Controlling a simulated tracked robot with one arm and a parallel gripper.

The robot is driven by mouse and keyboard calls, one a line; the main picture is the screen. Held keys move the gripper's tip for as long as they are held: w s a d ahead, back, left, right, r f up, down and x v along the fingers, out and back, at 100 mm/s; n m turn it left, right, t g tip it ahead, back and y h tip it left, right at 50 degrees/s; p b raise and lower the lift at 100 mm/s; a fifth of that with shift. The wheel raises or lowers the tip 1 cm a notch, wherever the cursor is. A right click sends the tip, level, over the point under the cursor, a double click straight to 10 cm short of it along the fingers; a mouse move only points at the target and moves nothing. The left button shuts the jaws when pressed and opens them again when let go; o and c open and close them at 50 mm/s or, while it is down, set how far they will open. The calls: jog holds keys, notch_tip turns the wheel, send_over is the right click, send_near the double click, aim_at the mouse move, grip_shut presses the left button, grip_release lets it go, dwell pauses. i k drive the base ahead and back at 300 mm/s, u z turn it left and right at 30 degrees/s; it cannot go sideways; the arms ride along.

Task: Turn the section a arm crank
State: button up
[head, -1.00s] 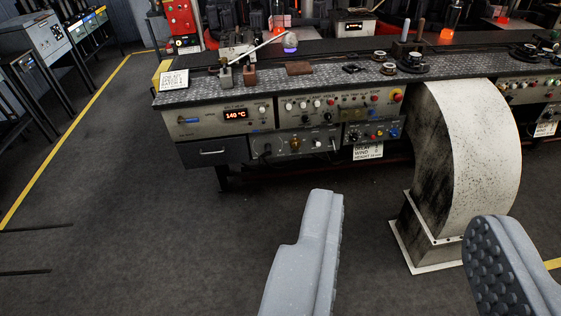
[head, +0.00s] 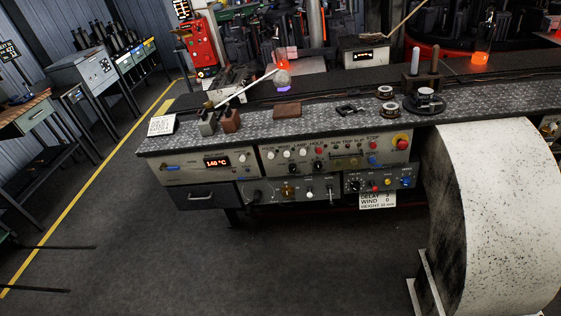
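I cannot tell for sure which part is the section a arm crank. A round black and silver hand wheel (head: 425,101) lies on the bench top at the right, below two upright posts, and may be it. Two smaller silver discs, a back one (head: 385,92) and a front one (head: 389,108), lie to its left. A pale rod (head: 246,89) slants up from a grey block (head: 207,122) at the left end of the bench. My gripper is out of the frame.
The floor (head: 240,270) before the bench is clear. Dark machines stand behind.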

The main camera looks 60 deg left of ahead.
aim_at(257, 196)
jog(key=u, duration=0.35)
jog(key=i, duration=1.1)
jog(key=u, duration=0.75)
